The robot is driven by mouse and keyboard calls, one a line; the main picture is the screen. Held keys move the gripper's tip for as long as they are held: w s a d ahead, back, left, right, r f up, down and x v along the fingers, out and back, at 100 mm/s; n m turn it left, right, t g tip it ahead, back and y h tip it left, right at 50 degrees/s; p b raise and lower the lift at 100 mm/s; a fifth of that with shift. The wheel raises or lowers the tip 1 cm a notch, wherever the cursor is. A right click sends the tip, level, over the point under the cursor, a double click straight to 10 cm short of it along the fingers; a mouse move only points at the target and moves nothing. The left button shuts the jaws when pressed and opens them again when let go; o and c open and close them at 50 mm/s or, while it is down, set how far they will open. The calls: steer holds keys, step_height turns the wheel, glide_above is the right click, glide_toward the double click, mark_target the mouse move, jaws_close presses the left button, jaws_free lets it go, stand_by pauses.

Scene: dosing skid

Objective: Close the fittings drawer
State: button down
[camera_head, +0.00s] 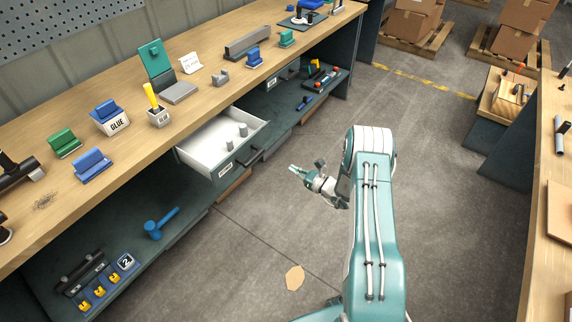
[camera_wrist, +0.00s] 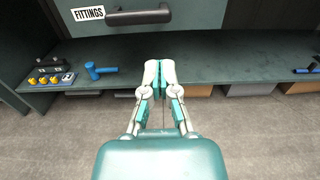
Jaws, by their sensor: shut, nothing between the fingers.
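The fittings drawer (camera_head: 209,168) is pulled out from under the wooden workbench in the head view, with a white interior and a few grey cylindrical fittings (camera_head: 236,136) inside. Its dark front carries a white label and a black bar handle (camera_head: 251,156). In the wrist view the drawer front (camera_wrist: 200,14) is at the top, with the "FITTINGS" label (camera_wrist: 88,14) and the handle (camera_wrist: 138,16). My gripper (camera_head: 293,170) is to the right of the drawer front, apart from it. In the wrist view my gripper (camera_wrist: 159,66) is shut and empty, below the handle.
A lower shelf (camera_head: 180,215) carries a blue mallet (camera_head: 161,223) and yellow numbered items. Open grey floor (camera_head: 262,215) lies around my arm. Another bench stands at the right.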

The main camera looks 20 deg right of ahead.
mark_target(263, 153)
steer(key=x, duration=1.2)
